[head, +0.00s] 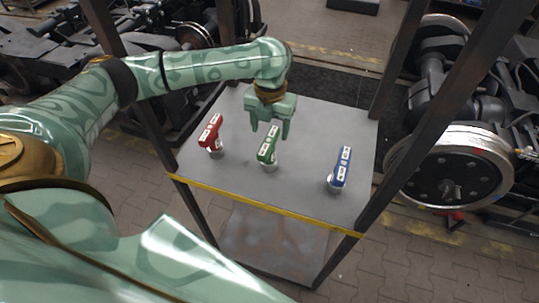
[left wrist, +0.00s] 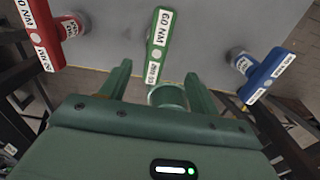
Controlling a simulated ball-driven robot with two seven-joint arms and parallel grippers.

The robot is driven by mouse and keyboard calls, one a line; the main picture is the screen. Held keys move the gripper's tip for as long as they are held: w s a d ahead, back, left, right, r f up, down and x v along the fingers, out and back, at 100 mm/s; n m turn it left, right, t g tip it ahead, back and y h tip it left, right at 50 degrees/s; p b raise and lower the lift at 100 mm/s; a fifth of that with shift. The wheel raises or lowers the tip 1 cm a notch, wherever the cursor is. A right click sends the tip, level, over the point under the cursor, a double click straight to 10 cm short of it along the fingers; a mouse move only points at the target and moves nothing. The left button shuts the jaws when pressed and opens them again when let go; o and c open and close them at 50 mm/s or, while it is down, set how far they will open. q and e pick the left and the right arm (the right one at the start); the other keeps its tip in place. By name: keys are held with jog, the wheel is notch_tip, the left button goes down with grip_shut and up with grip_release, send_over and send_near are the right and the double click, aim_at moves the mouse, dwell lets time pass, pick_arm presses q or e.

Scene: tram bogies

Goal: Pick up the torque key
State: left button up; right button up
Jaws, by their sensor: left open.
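Three T-shaped torque keys stand on a grey table: a red key (head: 210,133), a green key (head: 267,146) and a blue key (head: 341,168). Each has white labels along its handle; in the left wrist view the green key (left wrist: 158,45) reads "60 NM". The red key (left wrist: 42,32) is at the left there and the blue key (left wrist: 264,71) at the right. My left gripper (head: 270,130) is open and empty, by the far end of the green key's handle. In the wrist view, the handle points between its fingers (left wrist: 158,72). My right gripper is not in view.
The table (head: 305,121) has dark metal posts and a yellow front edge (head: 262,204). The tabletop between the green and blue keys is clear. A wheelset (head: 449,168) stands to the right, and bogies (head: 150,45) stand behind on the left.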

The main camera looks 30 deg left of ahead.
aim_at(270, 143)
pick_arm(q)
notch_tip(270, 143, down, 6)
jog(key=shift+r+b, duration=0.1)
jog(key=shift+b, duration=0.6)
jog(key=f, duration=0.1)
jog(key=f+b, duration=0.1)
jog(key=f, duration=0.1)
jog(key=f+b, duration=0.1)
jog(key=f, duration=0.1)
jog(key=shift+w+a+f, duration=0.2)
jog(key=shift+w+a, duration=0.15)
jog(key=shift+a, duration=0.05)
jog(key=shift+r, duration=0.1)
jog(key=shift+c, duration=0.6)
grip_shut()
jog(key=shift+r, duration=0.15)
